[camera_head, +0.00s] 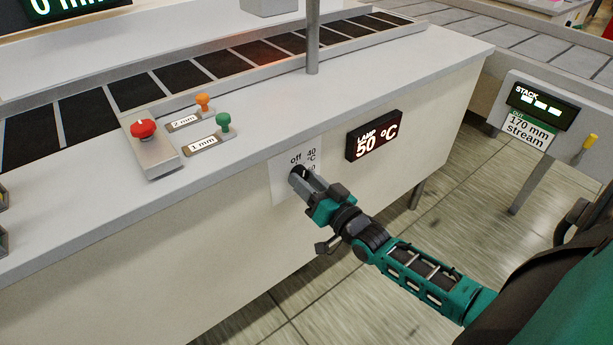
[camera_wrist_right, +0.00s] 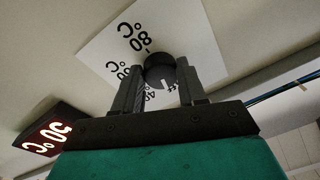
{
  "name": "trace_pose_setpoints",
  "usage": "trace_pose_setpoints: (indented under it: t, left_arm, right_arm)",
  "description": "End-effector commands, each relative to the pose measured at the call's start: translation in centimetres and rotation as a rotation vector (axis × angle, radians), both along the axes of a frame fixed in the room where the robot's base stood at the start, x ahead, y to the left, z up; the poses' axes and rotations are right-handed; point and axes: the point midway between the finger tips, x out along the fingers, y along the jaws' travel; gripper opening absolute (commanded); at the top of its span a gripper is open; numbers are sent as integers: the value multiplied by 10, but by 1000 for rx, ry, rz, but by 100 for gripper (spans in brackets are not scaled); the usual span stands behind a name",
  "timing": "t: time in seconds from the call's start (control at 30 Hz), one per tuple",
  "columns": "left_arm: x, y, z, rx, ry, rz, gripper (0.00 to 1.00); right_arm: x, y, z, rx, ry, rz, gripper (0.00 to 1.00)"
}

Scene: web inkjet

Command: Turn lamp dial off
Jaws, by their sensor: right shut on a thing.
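The lamp dial (camera_wrist_right: 160,70) is a dark round knob on a white label plate (camera_wrist_right: 205,48) on the machine's front panel. In the right wrist view its pale mark faces the lower side, near the partly hidden "40" and "off" labels. My right gripper (camera_wrist_right: 158,88) has a finger on either side of the dial and is shut on it. In the head view the gripper (camera_head: 300,177) covers most of the dial. The lamp display (camera_head: 374,135) right of the plate reads "LAMP 50 °C". My left gripper is not in view.
A red button (camera_head: 143,129), an orange knob (camera_head: 203,101) and a green knob (camera_head: 223,122) are on the machine's top ledge. A grey post (camera_head: 312,40) rises from it. A stack display (camera_head: 542,105) stands at the right. The floor (camera_head: 440,210) before the panel is clear.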

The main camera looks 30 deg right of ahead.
Motion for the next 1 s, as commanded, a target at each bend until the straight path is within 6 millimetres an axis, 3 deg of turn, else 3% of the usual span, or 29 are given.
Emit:
trace_pose_setpoints:
  t: [0.4,0.97,1.0]
  left_arm:
    - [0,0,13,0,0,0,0]
    - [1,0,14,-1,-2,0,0]
    - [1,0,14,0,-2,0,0]
  right_arm:
    - [0,-1,1,-191,-15,1,10]
    - [0,-1,0,-219,-18,0,10]
    - [0,-1,0,-219,-18,0,44]
